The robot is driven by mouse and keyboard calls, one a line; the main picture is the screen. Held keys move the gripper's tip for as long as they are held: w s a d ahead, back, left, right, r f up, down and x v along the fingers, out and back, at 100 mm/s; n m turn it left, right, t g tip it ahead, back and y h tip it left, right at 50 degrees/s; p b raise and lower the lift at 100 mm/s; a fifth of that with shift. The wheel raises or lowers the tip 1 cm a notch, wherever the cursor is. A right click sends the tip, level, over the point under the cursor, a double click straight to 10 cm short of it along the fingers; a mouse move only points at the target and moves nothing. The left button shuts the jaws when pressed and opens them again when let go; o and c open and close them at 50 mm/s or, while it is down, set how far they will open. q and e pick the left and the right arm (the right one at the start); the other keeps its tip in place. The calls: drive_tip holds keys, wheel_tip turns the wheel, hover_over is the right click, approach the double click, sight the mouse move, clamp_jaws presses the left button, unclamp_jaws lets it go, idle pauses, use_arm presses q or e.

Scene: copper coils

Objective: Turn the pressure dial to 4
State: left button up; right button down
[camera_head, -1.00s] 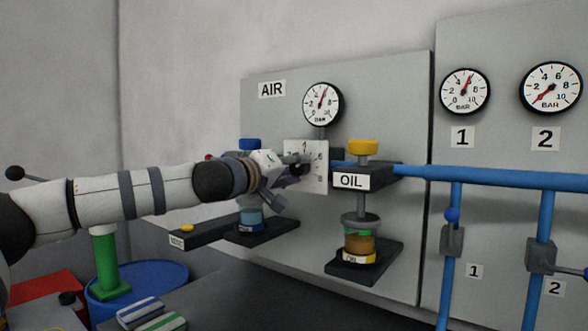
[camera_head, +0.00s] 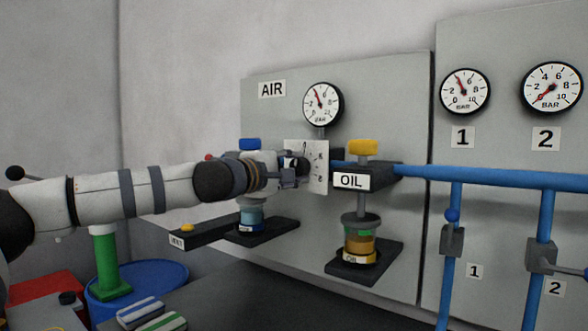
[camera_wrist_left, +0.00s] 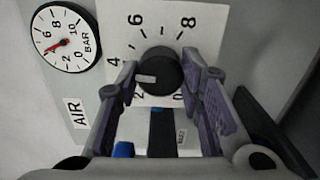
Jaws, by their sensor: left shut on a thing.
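The pressure dial is a black round knob (camera_wrist_left: 160,72) on a white plate (camera_head: 319,170) numbered 0 to 8. The knob's white mark points left and slightly down, between 2 and 4. My left gripper (camera_head: 300,165) reaches the plate from the left. In the left wrist view its fingers (camera_wrist_left: 160,82) flank the knob, shut on it. The AIR gauge (camera_head: 322,103) above has its needle up and left, near 4. It also shows in the left wrist view (camera_wrist_left: 62,40). My right gripper is not in view.
The OIL unit (camera_head: 351,181) with its yellow cap stands just right of the plate. A blue pipe (camera_head: 490,178) runs right from it. Gauge 1 (camera_head: 465,91) reads near 4, and gauge 2 (camera_head: 550,88) reads low. A blue drum (camera_head: 160,276) stands lower left.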

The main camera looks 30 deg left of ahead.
use_arm(q)
drive_tip(key=shift+n, duration=0.7)
drive_tip(key=o, duration=1.2)
drive_tip(key=s, duration=0.8)
drive_tip(key=s+a, duration=0.1)
drive_tip(key=s, duration=0.3)
